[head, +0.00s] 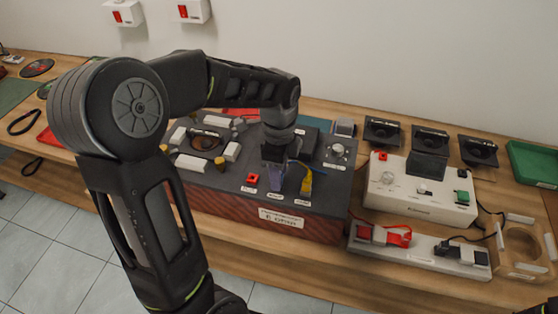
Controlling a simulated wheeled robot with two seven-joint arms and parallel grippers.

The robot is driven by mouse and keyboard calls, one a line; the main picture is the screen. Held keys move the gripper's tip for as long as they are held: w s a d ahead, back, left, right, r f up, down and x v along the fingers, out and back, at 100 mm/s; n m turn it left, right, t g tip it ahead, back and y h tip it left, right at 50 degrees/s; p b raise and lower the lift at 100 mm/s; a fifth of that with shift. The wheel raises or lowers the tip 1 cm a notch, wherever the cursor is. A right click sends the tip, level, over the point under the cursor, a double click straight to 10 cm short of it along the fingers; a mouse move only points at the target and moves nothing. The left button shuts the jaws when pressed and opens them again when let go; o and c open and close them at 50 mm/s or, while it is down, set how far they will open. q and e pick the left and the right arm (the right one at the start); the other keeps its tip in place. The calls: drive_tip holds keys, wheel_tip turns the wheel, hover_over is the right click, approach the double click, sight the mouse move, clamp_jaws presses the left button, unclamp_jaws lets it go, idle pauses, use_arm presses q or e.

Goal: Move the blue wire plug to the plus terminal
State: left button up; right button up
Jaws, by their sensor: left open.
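My left gripper (275,179) points down over the front of a dark box with a reddish front (250,213), and its jaws are open. A small bluish-violet piece shows between or just behind the fingers; I cannot tell for sure that it is the blue wire plug. A red terminal (251,179) stands on the box top left of the gripper. A yellow plug (306,184) stands just right of it. Small white labels line the front edge, too small to read. The gripper hides the middle of this row. My right gripper is not in view.
A green tray (533,163) is at the far right.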

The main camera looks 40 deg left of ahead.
use_arm(q)
drive_tip(key=shift+f, duration=0.35)
drive_tip(key=shift+c, duration=0.4)
clamp_jaws()
drive_tip(key=c, duration=0.7)
unclamp_jaws()
clamp_jaws()
drive_tip(key=shift+r+p, duration=0.55)
drive_tip(key=shift+r, duration=0.2)
idle(1.0)
